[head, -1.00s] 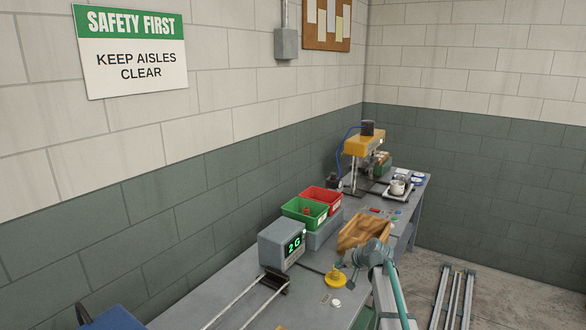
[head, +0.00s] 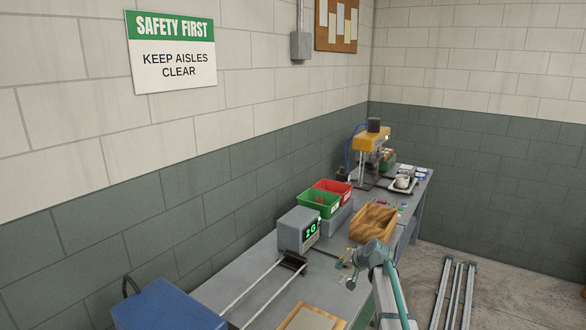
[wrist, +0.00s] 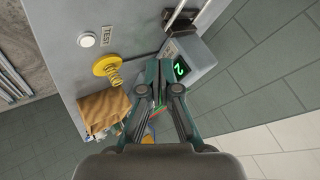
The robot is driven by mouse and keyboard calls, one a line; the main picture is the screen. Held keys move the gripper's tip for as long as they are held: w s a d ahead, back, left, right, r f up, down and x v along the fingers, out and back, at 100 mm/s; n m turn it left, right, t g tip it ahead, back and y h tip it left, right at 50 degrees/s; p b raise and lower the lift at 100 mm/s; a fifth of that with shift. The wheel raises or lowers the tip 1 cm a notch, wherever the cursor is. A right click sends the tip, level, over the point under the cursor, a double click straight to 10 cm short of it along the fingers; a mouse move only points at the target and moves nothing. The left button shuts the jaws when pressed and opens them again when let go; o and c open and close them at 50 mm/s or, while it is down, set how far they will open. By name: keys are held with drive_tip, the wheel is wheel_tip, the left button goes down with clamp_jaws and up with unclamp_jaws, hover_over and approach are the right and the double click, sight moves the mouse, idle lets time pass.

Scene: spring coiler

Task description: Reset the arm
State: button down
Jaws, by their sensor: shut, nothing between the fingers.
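My gripper (wrist: 160,82) shows in the middle of the wrist view, its two dark fingers together with nothing between them. In the head view my arm's end (head: 350,272) is over the bench, in front of the grey display box (head: 297,229) and to its right. That box also shows beyond my fingertips in the wrist view (wrist: 200,58), with a green digit. A yellow post with a coiled spring shape (wrist: 107,68) stands to the left of my fingers, apart from them. A white button (wrist: 87,40) beside a TEST label is farther up left.
Green (head: 318,204) and red (head: 332,189) bins are at the back, before a yellow press (head: 372,142). Two pale rods (head: 262,290) lead to the box.

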drive_tip(key=s+f+n+g+h, duration=0.1)
drive_tip(key=s+f+g+h, duration=0.15)
drive_tip(key=s+f, duration=0.75)
drive_tip(key=s+f+n+g+h, duration=0.1)
drive_tip(key=s+f+g, duration=0.25)
drive_tip(key=s, duration=1.25)
drive_tip(key=s+f+g+h, duration=0.1)
drive_tip(key=s+f+g, duration=0.1)
drive_tip(key=s+f, duration=0.85)
drive_tip(key=s+f+g+b, duration=0.3)
drive_tip(key=s+f+b, duration=0.2)
drive_tip(key=s+f, duration=0.7)
drive_tip(key=s+f+g+b, duration=0.3)
drive_tip(key=s+f+b, duration=0.2)
drive_tip(key=s+f, duration=0.8)
drive_tip(key=s, duration=0.6)
drive_tip(key=shift+s+a+f+g, duration=0.3)
drive_tip(key=shift+a, duration=0.05)
drive_tip(key=shift+h, duration=0.25)
